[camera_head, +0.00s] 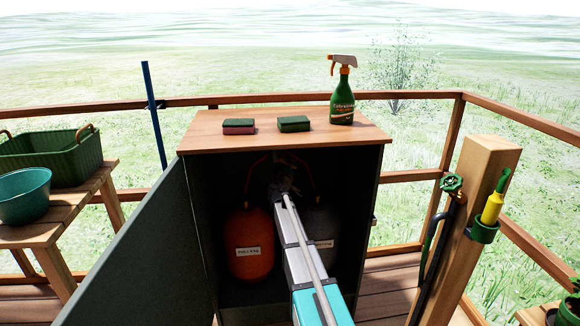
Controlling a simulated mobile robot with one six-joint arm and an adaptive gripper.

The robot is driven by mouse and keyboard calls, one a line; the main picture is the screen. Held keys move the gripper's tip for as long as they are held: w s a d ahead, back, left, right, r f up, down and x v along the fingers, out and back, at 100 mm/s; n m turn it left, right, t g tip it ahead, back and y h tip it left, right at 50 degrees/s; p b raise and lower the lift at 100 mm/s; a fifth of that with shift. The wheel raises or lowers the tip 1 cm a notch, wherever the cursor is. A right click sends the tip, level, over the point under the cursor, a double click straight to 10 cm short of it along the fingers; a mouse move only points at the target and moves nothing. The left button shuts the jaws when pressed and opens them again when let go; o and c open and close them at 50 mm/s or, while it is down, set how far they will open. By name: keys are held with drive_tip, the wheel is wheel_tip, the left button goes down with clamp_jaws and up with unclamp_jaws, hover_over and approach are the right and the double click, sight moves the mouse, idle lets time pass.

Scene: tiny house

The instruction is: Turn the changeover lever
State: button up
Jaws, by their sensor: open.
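An open cabinet (363,213) stands in the middle of the camera_head view. Inside it stand an orange gas bottle (250,262) on the left and a grey gas bottle (322,222) on the right, partly behind my arm. Red hoses (256,161) curve up from the bottles toward the middle of the dark back. My arm reaches into the cabinet, and my gripper (281,180) is at its end between the hoses, above the bottles. The gripper is open, though its fingers are small and dark. I cannot make out the changeover lever; the gripper and shadow cover that area.
The cabinet door (135,255) hangs open at the left. Two sponges and a spray bottle (342,100) stand on the cabinet top. A bench (95,190) with a green crate and teal bowl is at left. A wooden post (478,215) with a tap is at right.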

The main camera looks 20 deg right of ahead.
drive_tip(key=shift+w+d, duration=0.45)
drive_tip(key=shift+w, duration=0.15)
clamp_jaws()
